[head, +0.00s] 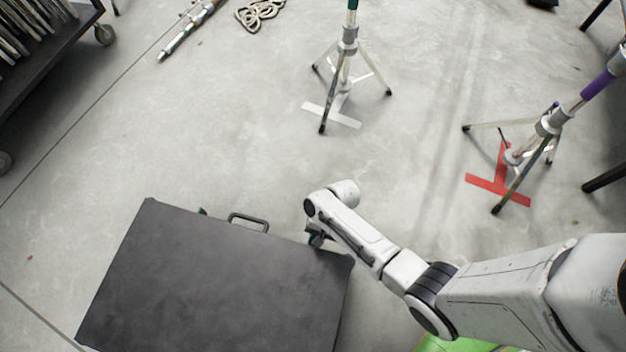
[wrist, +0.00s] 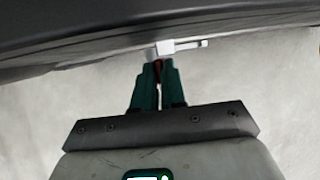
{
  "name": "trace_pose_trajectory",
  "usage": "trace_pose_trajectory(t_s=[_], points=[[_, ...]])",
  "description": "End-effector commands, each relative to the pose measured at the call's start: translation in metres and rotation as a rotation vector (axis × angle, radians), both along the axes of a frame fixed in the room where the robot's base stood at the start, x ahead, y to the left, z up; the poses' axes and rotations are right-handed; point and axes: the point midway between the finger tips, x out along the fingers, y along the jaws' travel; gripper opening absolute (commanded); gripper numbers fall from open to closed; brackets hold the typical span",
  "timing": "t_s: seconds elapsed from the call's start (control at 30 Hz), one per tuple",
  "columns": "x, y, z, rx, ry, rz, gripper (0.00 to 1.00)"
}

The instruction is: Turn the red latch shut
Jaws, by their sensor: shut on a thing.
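A dark grey case (head: 220,285) lies flat on the floor, its handle (head: 248,222) on the far edge. My gripper (head: 316,240) is at that edge, right of the handle, mostly hidden by my own wrist in the head view. In the wrist view, my gripper's green fingers (wrist: 158,68) are closed on the red latch (wrist: 158,65), of which only a small strip shows between the tips. A pale metal piece (wrist: 182,46) on the case's edge lies just beyond the fingertips. The red latch is hidden in the head view.
A small green part (head: 203,211) shows on the case's far edge, left of the handle. Two tripod stands (head: 347,45) (head: 550,125) stand beyond, near white and red floor tape. A wheeled cart (head: 45,50) is at upper left. The floor between is clear.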

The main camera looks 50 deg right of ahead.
Motion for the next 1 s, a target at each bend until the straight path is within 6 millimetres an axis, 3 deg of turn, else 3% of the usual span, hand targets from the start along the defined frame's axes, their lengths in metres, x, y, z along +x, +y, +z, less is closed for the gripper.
trace_pose_trajectory(t_s=[0.43, 1.0], points=[[-0.0089, -0.0052, -0.0038, 0.117, -0.22, -0.002, 0.0], [-0.0099, -0.0054, -0.0044, 0.14, -0.262, 0.001, 0.0]])
